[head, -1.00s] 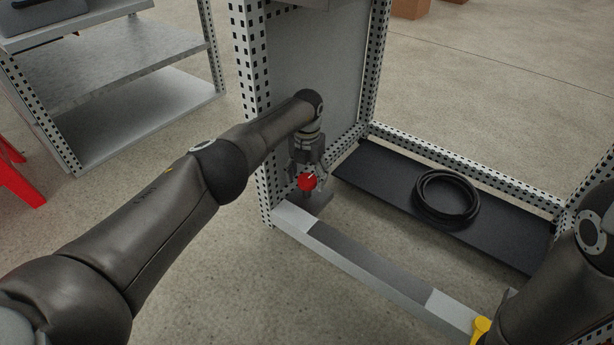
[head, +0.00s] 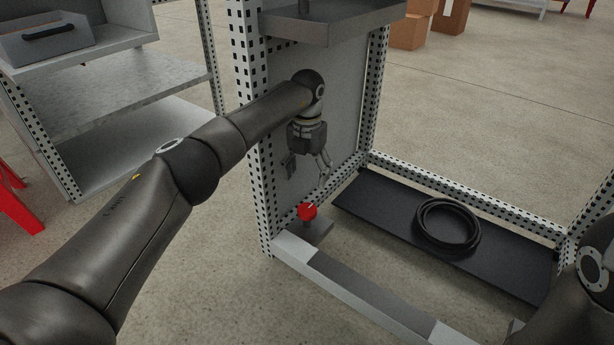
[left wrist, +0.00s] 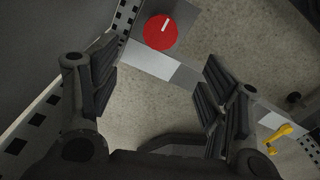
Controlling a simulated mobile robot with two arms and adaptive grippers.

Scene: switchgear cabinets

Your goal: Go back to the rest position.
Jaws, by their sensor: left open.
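My left gripper (head: 309,172) is open and empty inside the cabinet frame, above a red round knob (head: 307,212). The knob sits on a grey plate at the frame's lower left corner, apart from the fingers. In the left wrist view the red knob (left wrist: 160,31) shows a white mark and lies beyond the two spread fingers (left wrist: 158,85). Part of my right arm shows at the right edge of the head view; its gripper is not in view.
The perforated cabinet post (head: 246,100) stands close beside my left forearm. A grey shelf (head: 335,24) hangs above it. A black cable coil (head: 447,226) lies on the dark base panel (head: 375,200). A yellow handle (left wrist: 283,134) shows in the left wrist view. Metal shelving (head: 140,110) stands left.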

